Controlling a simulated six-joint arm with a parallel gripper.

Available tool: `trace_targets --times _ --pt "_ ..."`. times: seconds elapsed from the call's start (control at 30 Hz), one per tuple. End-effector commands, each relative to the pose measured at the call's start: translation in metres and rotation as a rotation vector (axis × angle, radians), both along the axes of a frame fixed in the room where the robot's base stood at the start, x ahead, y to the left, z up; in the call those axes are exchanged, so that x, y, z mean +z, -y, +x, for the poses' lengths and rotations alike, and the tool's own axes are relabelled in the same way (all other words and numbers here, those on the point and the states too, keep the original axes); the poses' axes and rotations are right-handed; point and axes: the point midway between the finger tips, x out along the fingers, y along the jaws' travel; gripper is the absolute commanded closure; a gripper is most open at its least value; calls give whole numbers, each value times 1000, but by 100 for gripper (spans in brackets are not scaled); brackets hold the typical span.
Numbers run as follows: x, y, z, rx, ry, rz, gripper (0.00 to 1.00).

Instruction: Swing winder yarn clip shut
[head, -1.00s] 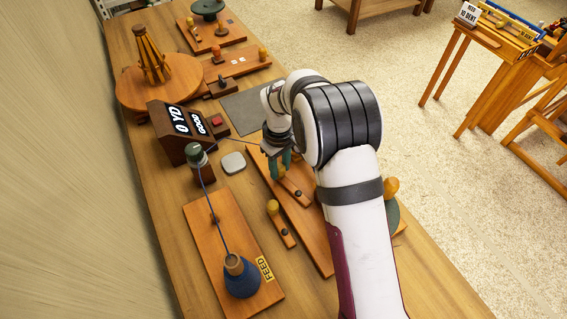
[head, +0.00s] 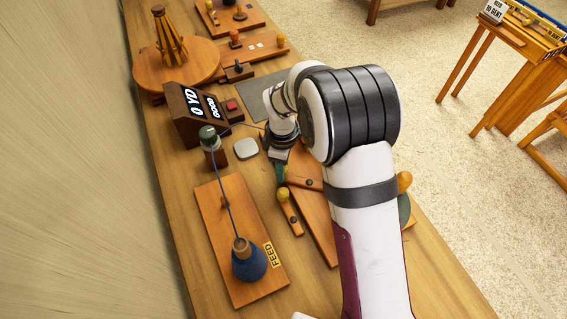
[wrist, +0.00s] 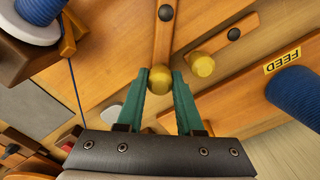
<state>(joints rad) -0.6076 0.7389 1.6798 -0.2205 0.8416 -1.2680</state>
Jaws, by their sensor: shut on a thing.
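My gripper (wrist: 160,102) has its teal fingers closed on the round brass knob (wrist: 159,80) of a wooden swing bar (wrist: 164,42), which looks like the yarn clip. The bar has a dark pivot (wrist: 166,12) at its other end. In the head view my gripper (head: 280,172) is low over the left edge of a wooden base board (head: 318,228), and the knob is hidden by the fingers. A shorter bar (head: 290,212) with its own brass knob (head: 282,193) lies just beside it, apart from the fingers. It also shows in the wrist view (wrist: 220,46).
The feed board (head: 218,222) with a blue yarn cone (head: 249,262) stands front left. Blue yarn runs up to a green-topped post (head: 208,135). A counter box (head: 190,115) reads 0 YD. A pale rounded block (head: 246,149) lies near my gripper.

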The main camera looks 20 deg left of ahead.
Motion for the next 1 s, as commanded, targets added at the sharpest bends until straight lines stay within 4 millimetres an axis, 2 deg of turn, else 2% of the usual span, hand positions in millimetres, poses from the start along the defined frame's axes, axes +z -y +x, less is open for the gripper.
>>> trace_targets --times 0.5,0.53,0.7,1.0 --pt "0 0 -2 19 -2 0 100" --pt "0 0 -2 18 -3 0 63" --pt "0 0 -2 18 -2 0 34" --pt "2 0 -1 18 0 0 34"
